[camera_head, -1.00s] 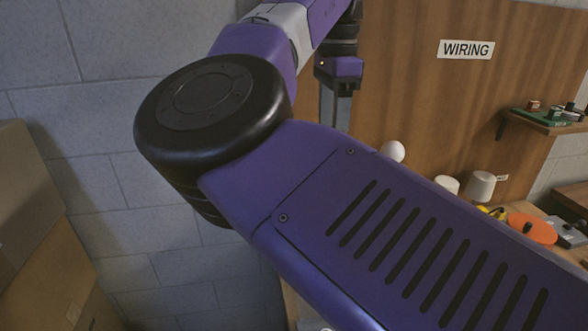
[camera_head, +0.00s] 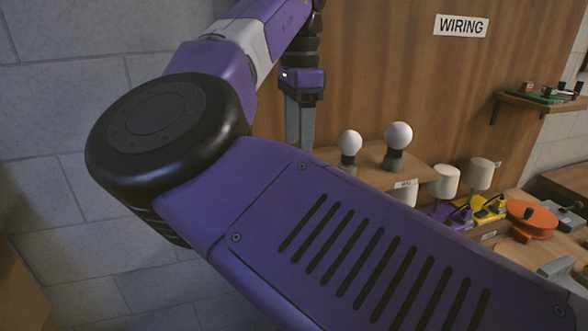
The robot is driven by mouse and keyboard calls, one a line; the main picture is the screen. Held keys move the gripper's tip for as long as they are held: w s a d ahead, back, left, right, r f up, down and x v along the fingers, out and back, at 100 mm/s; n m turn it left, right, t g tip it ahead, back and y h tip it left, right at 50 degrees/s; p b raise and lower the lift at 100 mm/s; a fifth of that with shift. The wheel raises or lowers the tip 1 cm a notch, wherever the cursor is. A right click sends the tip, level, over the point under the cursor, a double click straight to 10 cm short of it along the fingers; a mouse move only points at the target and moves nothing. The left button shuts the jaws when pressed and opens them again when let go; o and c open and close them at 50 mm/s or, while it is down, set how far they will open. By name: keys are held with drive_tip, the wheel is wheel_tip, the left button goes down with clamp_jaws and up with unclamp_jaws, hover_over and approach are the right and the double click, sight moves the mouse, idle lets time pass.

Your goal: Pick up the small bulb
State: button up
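The smaller white bulb (camera_head: 350,142) stands upright in a dark base on a wooden shelf, left of a larger white bulb (camera_head: 398,136) in a similar dark base. My gripper (camera_head: 300,150) points downward just left of the smaller bulb in the picture. Its grey fingers show from the side, and their tips are hidden behind my purple arm. I cannot tell whether it is open or what lies between the fingers.
White lampshades (camera_head: 480,174), yellow and purple parts, and an orange disc (camera_head: 531,219) stand at the right. A small shelf (camera_head: 545,101) holds green boards. The wooden panel (camera_head: 372,70) rises behind. My arm hides much of the bench.

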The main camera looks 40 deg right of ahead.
drive_tip(key=shift+w+d+f+p, duration=0.1)
drive_tip(key=shift+d+f+p, duration=0.1)
drive_tip(key=shift+f, duration=1.75)
drive_tip(key=shift+w+d+f+p, duration=0.1)
drive_tip(key=shift+f+p, duration=0.1)
drive_tip(key=shift+f, duration=1.75)
drive_tip(key=c, duration=1.2)
drive_tip(key=shift+r, duration=0.1)
